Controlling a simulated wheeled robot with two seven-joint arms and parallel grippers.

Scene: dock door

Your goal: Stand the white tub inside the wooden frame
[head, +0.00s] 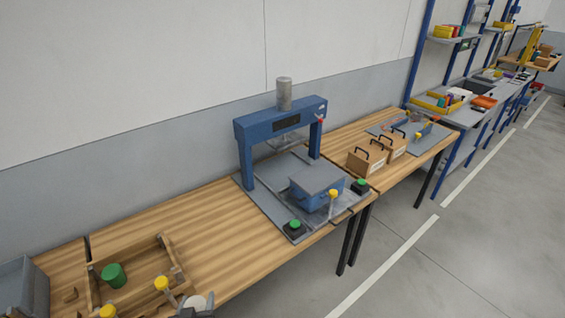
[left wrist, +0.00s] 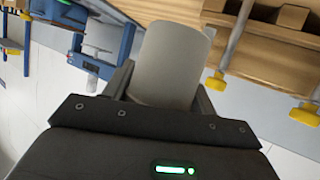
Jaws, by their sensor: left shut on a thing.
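The white tub (left wrist: 172,62) is between the two fingers of my left gripper (left wrist: 165,85), which is shut on it. In the head view the tub (head: 198,302) shows at the bottom edge, just right of the wooden frame's near right corner and outside it; my left gripper (head: 188,311) is mostly cut off there. The wooden frame (head: 172,252) lies on the bench at the lower left, with a green cylinder (head: 113,275) inside it. Its near side is partly cut off. My right gripper is not in view.
Yellow-topped clamps (head: 162,284) stand along the frame's near side, close to the tub. A grey bin (head: 24,285) is left of the frame. A blue press (head: 280,122) stands further right, with bare bench (head: 205,230) between. Boxes (head: 366,158) sit beyond it.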

